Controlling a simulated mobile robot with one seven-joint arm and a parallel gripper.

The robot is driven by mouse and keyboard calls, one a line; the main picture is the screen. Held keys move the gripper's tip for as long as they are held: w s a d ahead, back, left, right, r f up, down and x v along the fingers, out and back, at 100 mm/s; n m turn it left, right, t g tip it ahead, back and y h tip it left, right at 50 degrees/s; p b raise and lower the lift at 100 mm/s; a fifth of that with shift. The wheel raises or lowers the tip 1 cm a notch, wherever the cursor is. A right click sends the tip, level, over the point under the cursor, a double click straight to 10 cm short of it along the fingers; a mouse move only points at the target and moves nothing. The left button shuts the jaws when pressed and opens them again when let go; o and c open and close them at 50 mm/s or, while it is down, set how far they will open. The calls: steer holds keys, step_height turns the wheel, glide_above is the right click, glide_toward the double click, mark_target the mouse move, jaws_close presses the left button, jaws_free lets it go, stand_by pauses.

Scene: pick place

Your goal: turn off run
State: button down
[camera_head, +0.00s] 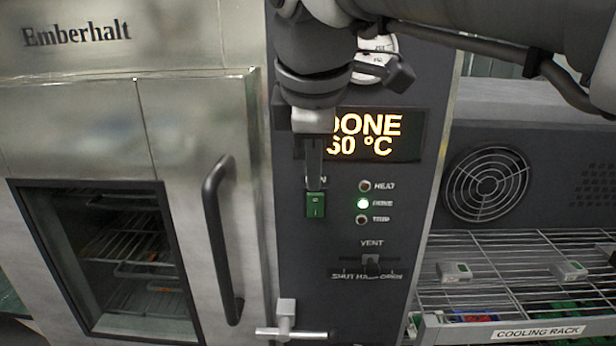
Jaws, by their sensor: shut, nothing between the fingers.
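A green rocker switch (315,205) sits on the dark control panel (300,265) of the oven. The label above it is mostly hidden by my gripper; only its end, an "N", shows. My gripper (314,180) points down in front of the panel, shut and empty, with its tips just at the top edge of the switch. I cannot tell whether they touch it. The display (375,135) reads "DONE" and "60 °C", partly covered on its left by my gripper. Of the indicator lamps, the middle one (363,203) glows green; the HEAT and lowest lamps are dark.
A VENT slider (371,262) sits below the lamps. The oven door (150,200) with its black handle (218,240) is at the left, and a metal T-shaped latch (287,325) is low beside it. A wire cooling rack (500,280) holding small items stands at the right.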

mark_target(314, 196)
steer(key=shift+f, duration=0.1)
steer(key=w+f, duration=0.4)
steer(key=f, duration=0.1)
steer(key=w+f, duration=0.3)
steer(key=shift+d+f, duration=0.15)
steer(key=shift+f, duration=0.1)
steer(key=shift+w, duration=0.6)
steer(key=shift+r, duration=0.1)
steer(key=shift+w+r+p, duration=0.2)
steer(key=shift+w+p, duration=0.05)
steer(key=shift+p, duration=0.3)
steer(key=shift+f, duration=0.15)
